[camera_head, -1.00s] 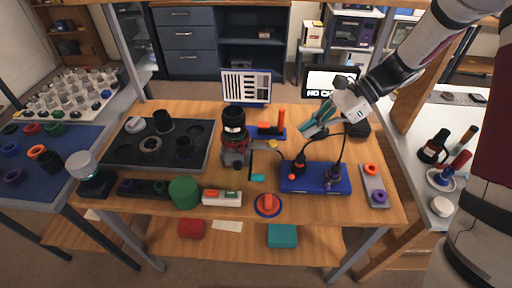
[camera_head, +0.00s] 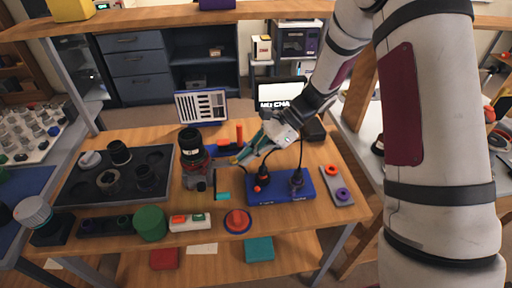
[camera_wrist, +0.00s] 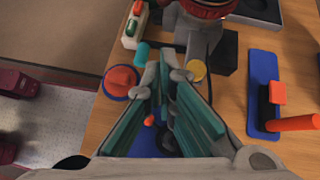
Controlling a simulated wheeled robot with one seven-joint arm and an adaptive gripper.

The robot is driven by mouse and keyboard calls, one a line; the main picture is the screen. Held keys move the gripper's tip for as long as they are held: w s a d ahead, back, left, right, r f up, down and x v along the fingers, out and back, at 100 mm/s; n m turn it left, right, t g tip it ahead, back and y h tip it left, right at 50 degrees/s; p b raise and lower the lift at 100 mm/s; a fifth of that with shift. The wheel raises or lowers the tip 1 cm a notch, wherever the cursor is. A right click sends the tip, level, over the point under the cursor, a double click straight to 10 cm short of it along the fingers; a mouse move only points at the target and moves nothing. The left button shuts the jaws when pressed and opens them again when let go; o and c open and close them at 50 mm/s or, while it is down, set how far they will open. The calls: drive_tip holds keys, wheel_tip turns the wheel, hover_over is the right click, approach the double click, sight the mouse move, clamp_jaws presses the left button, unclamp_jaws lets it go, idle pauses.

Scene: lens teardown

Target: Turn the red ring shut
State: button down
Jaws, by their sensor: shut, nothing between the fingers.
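A black lens (camera_head: 190,138) stands upright in a grey holder (camera_head: 197,179) in the middle of the workbench. A red ring (camera_head: 194,160) runs around its lower part; part of it shows at the top edge of the wrist view (camera_wrist: 207,8). My gripper (camera_head: 235,160) has teal fingers and hangs to the right of the lens, apart from the ring. In the wrist view the fingertips (camera_wrist: 165,62) are together and empty, short of the grey holder (camera_wrist: 190,30).
A blue box (camera_head: 282,188) with black cables stands below and right of my gripper. A blue plate with a red post (camera_head: 239,134) is behind it. A red knob (camera_head: 237,219) sits near the front edge. A dark tray (camera_head: 75,187) lies left of the lens.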

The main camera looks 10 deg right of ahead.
drive_tip(key=s+a+f+p, duration=0.1)
drive_tip(key=a+f, duration=0.1)
drive_tip(key=a, duration=0.5)
drive_tip(key=shift+s+a+r+m+t+p, duration=0.1)
drive_tip(key=shift+s+a+m+t+p, duration=0.35)
drive_tip(key=shift+s+m+t+p, duration=0.3)
idle(0.8)
drive_tip(key=shift+s+a+m+t+p, duration=0.35)
drive_tip(key=shift+m+t+p, duration=0.2)
drive_tip(key=shift+m, duration=0.2)
drive_tip(key=shift+s+a+p, duration=0.25)
drive_tip(key=shift+a+p, duration=0.05)
drive_tip(key=shift+a, duration=0.35)
drive_tip(key=shift+s+a+p, duration=0.3)
drive_tip(key=shift+a, duration=0.4)
drive_tip(key=shift+s+a+p, duration=0.25)
drive_tip(key=shift+a+p, duration=0.05)
drive_tip(key=shift+a, duration=0.35)
drive_tip(key=shift+w+d, duration=0.1)
